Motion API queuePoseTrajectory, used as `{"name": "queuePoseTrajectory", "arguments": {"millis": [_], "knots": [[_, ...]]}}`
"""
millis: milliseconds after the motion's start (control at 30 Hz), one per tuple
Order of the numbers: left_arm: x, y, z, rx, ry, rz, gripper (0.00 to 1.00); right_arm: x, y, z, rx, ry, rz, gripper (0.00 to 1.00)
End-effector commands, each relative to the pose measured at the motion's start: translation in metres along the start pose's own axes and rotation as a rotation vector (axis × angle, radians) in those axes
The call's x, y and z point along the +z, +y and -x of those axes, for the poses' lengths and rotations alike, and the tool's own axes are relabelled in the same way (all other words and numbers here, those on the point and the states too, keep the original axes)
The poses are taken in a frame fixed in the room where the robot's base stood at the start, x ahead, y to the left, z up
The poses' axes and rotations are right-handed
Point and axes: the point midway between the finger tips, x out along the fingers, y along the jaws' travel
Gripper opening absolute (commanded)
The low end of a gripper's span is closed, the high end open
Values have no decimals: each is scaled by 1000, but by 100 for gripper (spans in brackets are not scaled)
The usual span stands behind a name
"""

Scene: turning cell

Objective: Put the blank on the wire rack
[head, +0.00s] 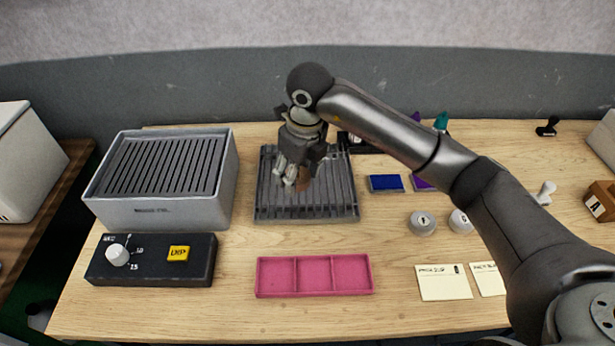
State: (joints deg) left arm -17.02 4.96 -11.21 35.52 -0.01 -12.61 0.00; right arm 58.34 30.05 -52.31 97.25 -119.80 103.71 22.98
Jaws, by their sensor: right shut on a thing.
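The wire rack (342,200), a flat dark grey slatted frame, lies on the table in the middle of the head view. My right gripper (296,176) points down over the rack and is shut on the blank (303,185), a small brown piece mostly hidden by the fingers. I cannot tell whether the blank touches the slats or hangs just above them. My left gripper is not in view.
A grey slatted-top box (160,213) stands left of the rack, with a black control box (150,272) in front. A pink three-part tray (313,293) lies nearer. Round grey pieces (422,223), a blue pad (385,183) and notes (444,282) are right.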

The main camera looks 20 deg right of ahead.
Motion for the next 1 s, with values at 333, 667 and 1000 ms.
{"name": "queuePoseTrajectory", "arguments": {"millis": [333, 667, 1000], "knots": [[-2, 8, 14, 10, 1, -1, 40, -2, -28, -34, 1, 0, -1, 20], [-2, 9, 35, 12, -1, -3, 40, -6, -33, -69, 0, -1, 1, 20], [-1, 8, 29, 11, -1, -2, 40, -7, -33, -74, -1, -2, 1, 20]]}}
